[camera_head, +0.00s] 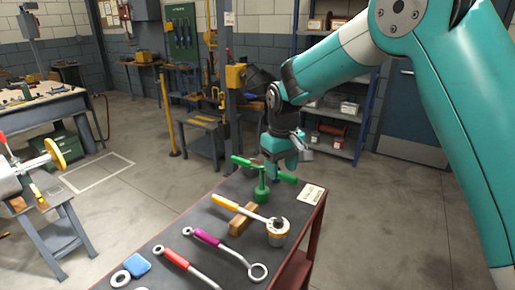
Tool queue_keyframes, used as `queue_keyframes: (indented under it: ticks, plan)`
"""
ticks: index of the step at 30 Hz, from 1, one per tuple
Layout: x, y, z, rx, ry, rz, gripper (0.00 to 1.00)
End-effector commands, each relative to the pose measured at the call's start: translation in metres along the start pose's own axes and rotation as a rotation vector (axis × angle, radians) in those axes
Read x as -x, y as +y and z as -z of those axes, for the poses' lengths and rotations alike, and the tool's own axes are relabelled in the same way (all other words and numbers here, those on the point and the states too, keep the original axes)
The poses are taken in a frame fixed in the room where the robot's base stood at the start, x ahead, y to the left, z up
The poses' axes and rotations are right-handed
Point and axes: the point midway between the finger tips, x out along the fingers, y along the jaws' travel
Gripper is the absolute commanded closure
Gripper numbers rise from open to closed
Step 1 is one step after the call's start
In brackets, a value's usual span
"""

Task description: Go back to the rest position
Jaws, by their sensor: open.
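My gripper (284,160) hangs from my teal arm over the far end of the dark-topped workbench (160,240). It is open. Its fingertips are small and partly hidden, close behind a green T-shaped piece (262,188) that stands on the bench. I cannot tell whether they touch it. My arm reaches in from the upper right, bent down at the wrist.
On the bench lie a yellow-handled wrench (231,204) across a wooden block (242,219), a purple-handled wrench (208,237), a red-handled wrench (176,257), a blue block (137,264) and a label card (312,193). Shelving (334,145) stands behind; right floor is clear.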

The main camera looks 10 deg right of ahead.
Motion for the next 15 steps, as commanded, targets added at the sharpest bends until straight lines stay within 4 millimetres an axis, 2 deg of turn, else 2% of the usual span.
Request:
queue_keyframes:
  ticks: [4, 7, 11, 15]
  plan:
    - [0.011, -0.007, -0.01, 0.014, 0.011, 0.012, 0.47]
    - [0.032, -0.023, -0.033, 0.043, 0.035, 0.041, 0.47]
    - [0.062, -0.053, -0.084, 0.1, 0.072, 0.1, 0.47]
    - [0.085, -0.087, -0.148, 0.16, 0.113, 0.173, 0.47]
